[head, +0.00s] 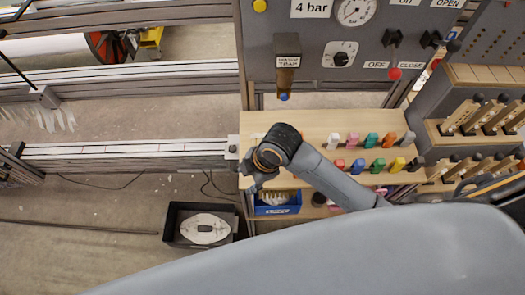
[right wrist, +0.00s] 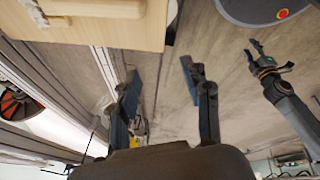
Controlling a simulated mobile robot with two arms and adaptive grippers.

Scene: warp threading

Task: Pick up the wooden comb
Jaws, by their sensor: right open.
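I cannot clearly single out the wooden comb. Several pale wooden pieces with dark ends (head: 458,117) stand in slots on the rack at the right in the head view; they are too small to identify. My right gripper (head: 258,175) is in front of the left end of the wooden shelf, above the blue bin. In the right wrist view its two fingers (right wrist: 160,92) are spread with nothing between them. My left gripper (right wrist: 270,62) shows small at the upper right of that view, apart from the right one; its finger opening is unclear.
The wooden shelf (head: 315,122) holds several coloured pieces. The blue bin (head: 278,210) stands under its left end. A black tray (head: 172,228) with a white oval piece is on the floor. A grey control panel (head: 310,60) rises behind; metal rails (head: 120,150) run left.

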